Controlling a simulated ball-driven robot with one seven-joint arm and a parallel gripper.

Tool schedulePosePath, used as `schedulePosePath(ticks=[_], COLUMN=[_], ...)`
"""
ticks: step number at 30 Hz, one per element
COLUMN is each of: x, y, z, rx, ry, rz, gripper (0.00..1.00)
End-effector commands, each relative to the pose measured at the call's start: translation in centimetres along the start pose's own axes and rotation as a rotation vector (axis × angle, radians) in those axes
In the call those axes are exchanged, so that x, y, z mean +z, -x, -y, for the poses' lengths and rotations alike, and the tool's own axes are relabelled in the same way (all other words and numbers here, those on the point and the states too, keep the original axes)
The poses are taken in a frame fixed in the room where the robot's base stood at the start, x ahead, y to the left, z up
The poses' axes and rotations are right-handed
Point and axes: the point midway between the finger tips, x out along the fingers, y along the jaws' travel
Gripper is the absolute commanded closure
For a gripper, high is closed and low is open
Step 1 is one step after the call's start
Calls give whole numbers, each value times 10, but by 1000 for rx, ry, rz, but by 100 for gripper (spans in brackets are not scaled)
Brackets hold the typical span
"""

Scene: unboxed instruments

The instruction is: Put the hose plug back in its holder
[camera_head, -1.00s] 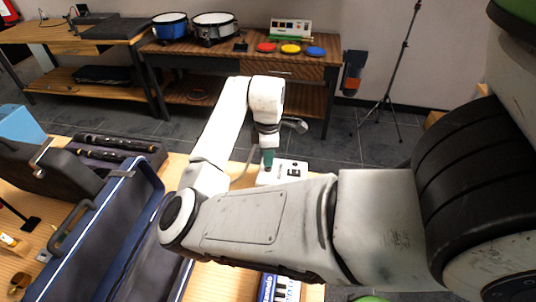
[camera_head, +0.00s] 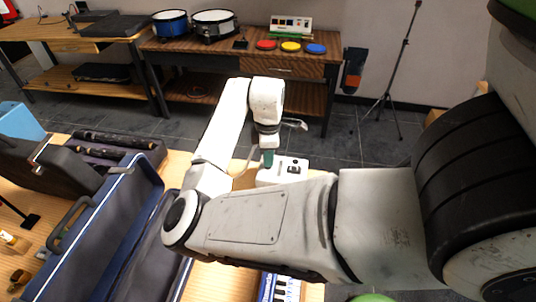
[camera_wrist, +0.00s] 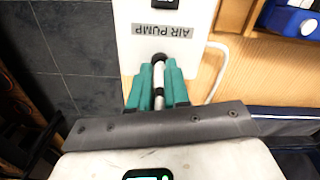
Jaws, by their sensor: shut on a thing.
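My gripper (camera_wrist: 159,88) has teal fingers and is shut on the hose plug (camera_wrist: 158,80), a slim pale cylinder with dark bands. The plug points at the edge of the white box labelled AIR PUMP (camera_wrist: 190,12). A dark round end or ring shows at the plug's tip, right by the box's edge; I cannot tell whether the plug is seated in a holder there. A pale hose (camera_wrist: 219,72) curves round the box's right side. In the head view my gripper (camera_head: 268,158) points down beside the white box (camera_head: 284,172), and the plug is hidden.
An open blue-lined case (camera_head: 110,235) and a dark case (camera_head: 50,165) lie left on the wooden table. A blue keyboard (camera_head: 280,287) lies at the near edge, partly under my arm. A blue-and-white object (camera_wrist: 290,18) lies right of the pump. Floor shows beyond the table.

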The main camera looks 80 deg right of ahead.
Motion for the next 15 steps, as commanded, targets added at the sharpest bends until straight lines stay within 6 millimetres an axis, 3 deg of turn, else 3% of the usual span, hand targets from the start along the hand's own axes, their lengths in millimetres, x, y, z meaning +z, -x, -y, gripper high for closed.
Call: schedulePosePath(ticks=[15], x=[0], y=[-9], z=[0], rx=[0], ry=[1], rz=[0], gripper=[100])
